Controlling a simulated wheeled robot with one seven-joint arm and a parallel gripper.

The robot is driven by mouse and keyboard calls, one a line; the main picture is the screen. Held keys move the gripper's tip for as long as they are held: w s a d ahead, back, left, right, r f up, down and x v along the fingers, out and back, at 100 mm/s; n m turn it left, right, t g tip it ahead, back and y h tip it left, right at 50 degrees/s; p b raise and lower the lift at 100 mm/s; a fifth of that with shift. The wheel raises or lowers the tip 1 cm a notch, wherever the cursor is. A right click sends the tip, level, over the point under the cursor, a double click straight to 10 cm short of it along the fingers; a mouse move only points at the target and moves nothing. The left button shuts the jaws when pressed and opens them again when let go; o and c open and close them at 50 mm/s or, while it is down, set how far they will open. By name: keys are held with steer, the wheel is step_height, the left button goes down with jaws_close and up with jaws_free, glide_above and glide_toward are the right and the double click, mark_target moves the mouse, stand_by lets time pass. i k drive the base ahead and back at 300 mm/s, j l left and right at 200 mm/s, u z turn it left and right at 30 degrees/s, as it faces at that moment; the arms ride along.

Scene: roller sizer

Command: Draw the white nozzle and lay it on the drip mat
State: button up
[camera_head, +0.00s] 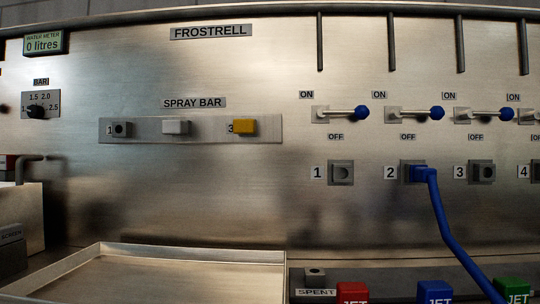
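The white nozzle (175,127) sits in the middle place of the spray bar (210,138), a grey strip on the steel wall panel. A yellow nozzle (245,127) sits to its right at place 3. Place 1 (121,129), to its left, shows a dark opening with no coloured nozzle. I cannot make out a drip mat; a shallow metal tray (287,270) with a raised rim lies below the bar at the bottom, and I cannot tell whether it is the mat. My gripper is not in view.
Several blue-knobbed levers (361,112) stick out on the right, above numbered sockets. A blue hose (443,215) runs from socket 2 down to the right. Red (352,292), blue (434,291) and green (512,289) JET blocks stand bottom right, beside a SPENT holder (316,275).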

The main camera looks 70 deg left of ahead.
mark_target(170, 127)
steer(key=u, duration=3.15)
